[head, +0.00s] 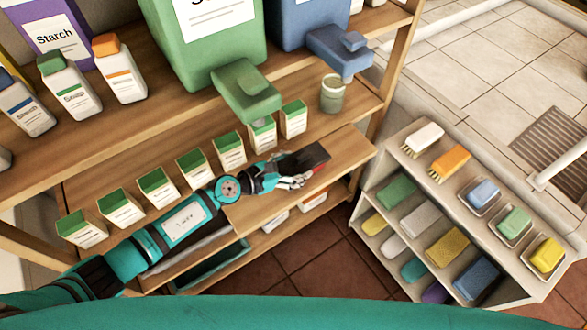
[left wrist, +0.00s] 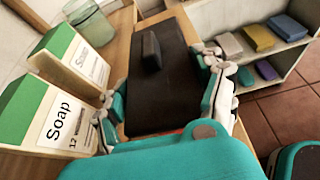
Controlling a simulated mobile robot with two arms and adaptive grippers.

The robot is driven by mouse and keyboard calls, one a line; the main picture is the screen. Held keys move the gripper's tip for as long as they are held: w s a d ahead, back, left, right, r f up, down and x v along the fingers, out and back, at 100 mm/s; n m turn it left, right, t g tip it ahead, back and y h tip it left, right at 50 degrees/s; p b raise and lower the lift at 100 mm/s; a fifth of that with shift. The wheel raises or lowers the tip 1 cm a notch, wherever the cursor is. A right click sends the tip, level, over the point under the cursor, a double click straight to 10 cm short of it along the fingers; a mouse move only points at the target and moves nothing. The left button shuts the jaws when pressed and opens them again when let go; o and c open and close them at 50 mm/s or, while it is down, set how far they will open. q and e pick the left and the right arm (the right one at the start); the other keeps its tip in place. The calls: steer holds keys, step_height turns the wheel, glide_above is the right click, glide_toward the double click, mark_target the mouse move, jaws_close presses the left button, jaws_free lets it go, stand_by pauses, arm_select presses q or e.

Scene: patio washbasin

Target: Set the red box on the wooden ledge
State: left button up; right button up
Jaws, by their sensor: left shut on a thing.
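The red box (head: 307,158) shows mostly its dark top in the head view, with a little red along its side. In the left wrist view the box (left wrist: 160,90) has a flat black top with a raised black handle, and a thin red strip at its near edge. My left gripper (head: 287,176) is shut on it, one finger along each side. The box is over the wooden ledge (head: 346,157), near its middle; I cannot tell whether it touches the wood. My right gripper is in neither view.
Several green-topped soap boxes (head: 230,150) stand in a row behind the ledge. A green jar (head: 333,94) stands at the shelf's right end. A large green jug (head: 205,45) is above. A low rack (head: 400,168) of sponges and brushes stands to the right.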

arm_select(q)
steer(key=shift+w, duration=0.1)
steer(key=shift+f, duration=0.15)
steer(key=o, duration=1.4)
steer(key=shift+c, duration=0.2)
steer(key=shift+a+r, duration=0.1)
steer(key=shift+r, duration=0.15)
steer(key=v, duration=1)
steer(key=shift+s+a, duration=0.25)
steer(key=shift+s, duration=0.15)
steer(key=shift+s+a+r, duration=0.3)
steer(key=shift+a+r, duration=0.05)
